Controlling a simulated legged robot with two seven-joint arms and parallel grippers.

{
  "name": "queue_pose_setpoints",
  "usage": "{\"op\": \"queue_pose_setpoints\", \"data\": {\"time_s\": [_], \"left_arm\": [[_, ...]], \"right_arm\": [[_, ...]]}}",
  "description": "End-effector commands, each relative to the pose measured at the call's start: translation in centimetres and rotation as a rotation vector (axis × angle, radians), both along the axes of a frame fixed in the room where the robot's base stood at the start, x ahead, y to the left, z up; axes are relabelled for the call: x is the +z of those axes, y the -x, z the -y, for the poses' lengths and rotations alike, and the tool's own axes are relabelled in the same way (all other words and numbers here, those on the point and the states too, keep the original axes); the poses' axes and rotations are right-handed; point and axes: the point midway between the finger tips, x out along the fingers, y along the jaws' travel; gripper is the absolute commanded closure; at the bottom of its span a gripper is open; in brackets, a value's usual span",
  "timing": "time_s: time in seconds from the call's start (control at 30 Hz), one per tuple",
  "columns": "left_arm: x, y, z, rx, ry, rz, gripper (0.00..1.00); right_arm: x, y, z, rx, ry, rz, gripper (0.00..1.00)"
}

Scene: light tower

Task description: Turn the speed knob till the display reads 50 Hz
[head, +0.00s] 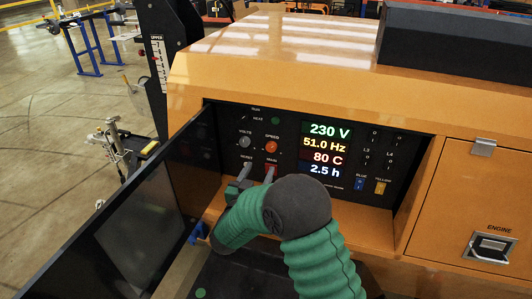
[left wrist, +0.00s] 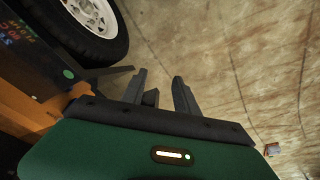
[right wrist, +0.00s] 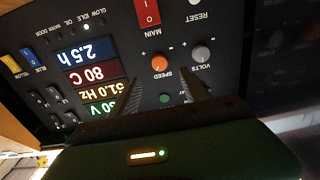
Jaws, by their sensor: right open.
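The orange speed knob (head: 271,147) is on the black control panel, left of the display (head: 327,150). The display reads 230 V, 51.0 Hz, 80 C and 2.5 h. My right gripper (head: 256,177) is in front of the panel, below the knob in the head view. In the right wrist view its open, empty fingers (right wrist: 160,84) point at the panel, with the speed knob (right wrist: 159,63) between and beyond the tips. I see no contact with the knob. My left gripper (left wrist: 161,76) has its fingers apart, with nothing between them; it does not show in the head view.
The grey volts knob (head: 245,141) is left of the speed knob. The red main switch (right wrist: 148,12) is close to it too. An open dark panel door (head: 135,225) stands at the left. In the left wrist view, a wheel (left wrist: 95,25) is near the left gripper.

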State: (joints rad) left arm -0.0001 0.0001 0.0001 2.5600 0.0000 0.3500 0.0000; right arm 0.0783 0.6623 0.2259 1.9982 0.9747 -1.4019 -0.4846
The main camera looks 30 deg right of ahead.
Motion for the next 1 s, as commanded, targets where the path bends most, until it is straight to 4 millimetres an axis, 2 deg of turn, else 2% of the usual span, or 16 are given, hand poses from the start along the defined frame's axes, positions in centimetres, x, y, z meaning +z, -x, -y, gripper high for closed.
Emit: {"op": "queue_pose_setpoints", "data": {"time_s": [0.1, 0.3, 0.5, 0.77, 1.0], "left_arm": [[0.0, 0.0, 0.0, 0.0, 0.0, 0.0, 0.64], [0.0, 0.0, 0.0, 0.0, 0.0, 0.0, 0.64], [-0.1, 0.0, 0.0, 0.0, 0.0, 0.0, 0.64], [-0.1, 0.0, 0.0, 0.0, 0.0, 0.0, 0.64], [-0.1, 0.0, 0.0, 0.0, 0.0, 0.0, 0.64]], "right_arm": [[-0.1, -2.0, 2.5, -0.003, -0.001, 0.002, 0.45], [0.0, -5.0, 6.1, -0.002, -0.001, 0.001, 0.45], [0.0, -6.5, 7.6, 0.002, -0.001, 0.001, 0.45], [0.0, -6.6, 7.7, 0.003, -0.001, 0.001, 0.45], [0.0, -6.6, 7.7, 0.003, -0.001, 0.001, 0.77]]}}
